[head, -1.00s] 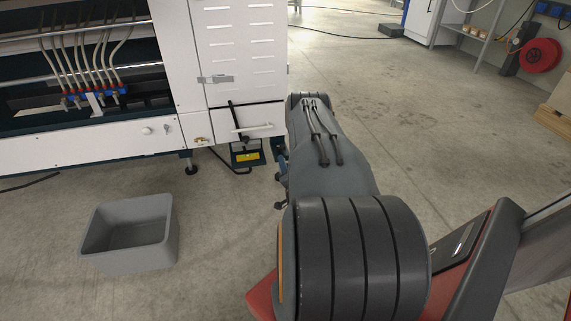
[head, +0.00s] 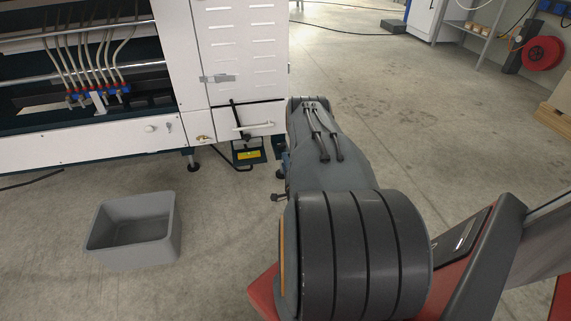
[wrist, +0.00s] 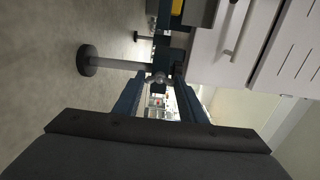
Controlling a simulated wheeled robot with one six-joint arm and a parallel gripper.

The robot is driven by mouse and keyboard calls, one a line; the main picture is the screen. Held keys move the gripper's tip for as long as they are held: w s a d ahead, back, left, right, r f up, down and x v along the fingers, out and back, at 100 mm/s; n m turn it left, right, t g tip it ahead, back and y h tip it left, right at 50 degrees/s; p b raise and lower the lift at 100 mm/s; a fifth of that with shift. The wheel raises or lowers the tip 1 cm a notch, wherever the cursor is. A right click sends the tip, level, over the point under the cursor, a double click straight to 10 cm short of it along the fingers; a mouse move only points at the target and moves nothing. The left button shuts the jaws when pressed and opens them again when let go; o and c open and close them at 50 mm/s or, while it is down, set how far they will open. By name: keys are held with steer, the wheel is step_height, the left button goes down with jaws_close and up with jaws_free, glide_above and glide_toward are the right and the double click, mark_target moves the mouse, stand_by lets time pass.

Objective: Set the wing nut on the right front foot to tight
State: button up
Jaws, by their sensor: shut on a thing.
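The wing nut (wrist: 157,79) is a small grey metal piece in the wrist view, between the tips of my gripper (wrist: 159,76). The two dark blue fingers are shut on it from both sides. The right front foot shows in the wrist view as a grey stem with a round dark pad (wrist: 87,60), lying sideways in this turned picture. The wing nut sits close to the stem's machine end. Its exact turn angle is too small to read. In the head view my arm hides the nut and most of my gripper.
The white machine cabinet (head: 240,60) stands above the foot, with a handle (head: 252,126) on its lower front. Another foot (head: 193,164) stands further left. A black-and-yellow pedal (head: 248,155) is under the cabinet. A grey bin (head: 135,245) stands on the floor at left.

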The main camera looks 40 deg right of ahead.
steer(key=o, duration=1.1)
steer(key=shift+c, duration=0.2)
steer(key=shift+s, duration=0.1)
steer(key=p+v, duration=0.3)
steer(key=v, duration=0.4)
steer(key=shift+s+a, duration=0.25)
steer(key=shift+s, duration=0.05)
steer(key=shift+w, duration=0.1)
